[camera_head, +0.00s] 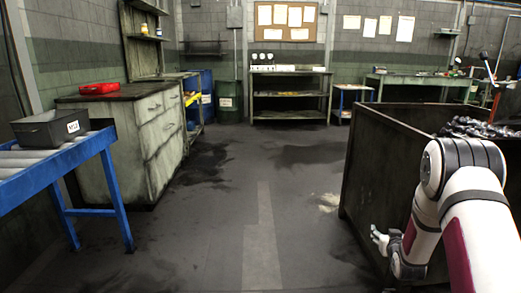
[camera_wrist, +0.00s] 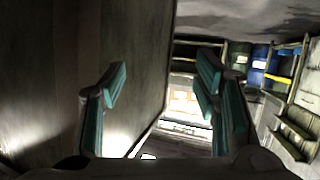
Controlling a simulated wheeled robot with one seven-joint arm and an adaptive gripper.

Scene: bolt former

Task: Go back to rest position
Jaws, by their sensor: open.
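My gripper (camera_head: 380,239) hangs low at the right in the head view, beside the left wall of a large dark metal bin (camera_head: 385,150). In the wrist view my gripper (camera_wrist: 160,90) shows two teal-padded fingers spread wide apart with nothing between them. The bin wall (camera_wrist: 125,60) fills the left part of the wrist view, close to the left finger. My arm reaches down from the right edge of the head view, bent at the elbow. I cannot tell whether it touches the bin.
Dark metal parts (camera_head: 480,128) lie in the bin. A blue-legged roller stand (camera_head: 85,160) bears a black crate (camera_head: 45,132) at left. A drawer cabinet (camera_head: 155,130) holds a red box (camera_head: 99,88). Benches (camera_head: 290,97) line the back. The middle floor (camera_head: 260,200) is clear.

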